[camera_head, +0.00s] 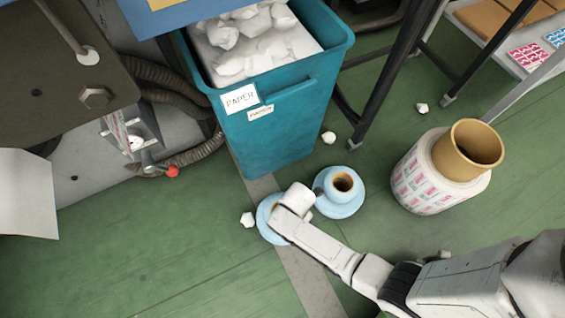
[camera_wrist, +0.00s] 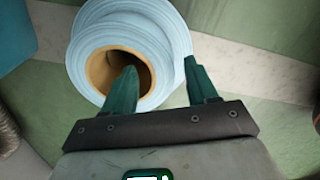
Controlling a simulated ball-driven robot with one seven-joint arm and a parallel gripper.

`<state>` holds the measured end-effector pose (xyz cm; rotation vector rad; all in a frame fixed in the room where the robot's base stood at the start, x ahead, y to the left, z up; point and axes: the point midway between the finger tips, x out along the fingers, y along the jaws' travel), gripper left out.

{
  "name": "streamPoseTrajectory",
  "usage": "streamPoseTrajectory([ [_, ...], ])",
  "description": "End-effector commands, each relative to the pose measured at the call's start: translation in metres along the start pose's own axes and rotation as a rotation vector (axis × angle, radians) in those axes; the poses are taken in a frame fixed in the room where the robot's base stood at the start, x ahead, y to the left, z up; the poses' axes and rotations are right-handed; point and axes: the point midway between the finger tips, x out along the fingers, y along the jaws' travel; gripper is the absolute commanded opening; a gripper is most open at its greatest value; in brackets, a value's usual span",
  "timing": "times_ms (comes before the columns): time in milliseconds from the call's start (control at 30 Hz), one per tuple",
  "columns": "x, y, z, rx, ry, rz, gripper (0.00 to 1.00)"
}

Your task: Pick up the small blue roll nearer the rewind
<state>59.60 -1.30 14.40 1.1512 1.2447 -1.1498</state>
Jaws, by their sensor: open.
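Two small pale blue rolls stand on the green floor in the head view. The left roll (camera_head: 265,222), on the machine's side, is partly hidden under my arm's end. The other roll (camera_head: 341,196) stands upright just to its right, its brown core showing. In the wrist view a blue roll (camera_wrist: 83,60) with a brown cardboard core lies just ahead of my gripper (camera_wrist: 160,68). The jaws are open: the left finger overlaps the core hole and the right finger is at the roll's outer right edge. I cannot tell how deep the fingers reach. The fingertips are hidden in the head view.
A teal paper bin (camera_head: 270,130) full of white scraps stands behind the rolls. A large printed roll (camera_head: 425,185) with a tan core is at right. A machine with grey hoses (camera_head: 180,95) is at left. Paper scraps dot the floor; the lower left floor is clear.

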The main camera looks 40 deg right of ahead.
Motion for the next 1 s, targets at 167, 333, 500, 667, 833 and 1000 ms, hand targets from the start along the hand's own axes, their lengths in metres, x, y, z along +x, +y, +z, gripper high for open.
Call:
streamPoseTrajectory([
  [167,0.026,-0.002,-0.002,0.002,0.0,-0.002,0.58],
  [333,0.045,-0.002,-0.003,0.002,0.0,-0.001,0.58],
  [500,0.046,-0.002,-0.003,0.002,0.0,-0.001,0.58],
  [667,0.045,-0.002,-0.003,0.001,0.0,-0.001,0.54],
  [833,0.045,-0.002,-0.003,0.001,0.0,-0.001,0.38],
  [1000,0.045,-0.002,-0.003,0.001,0.0,-0.001,0.21],
])
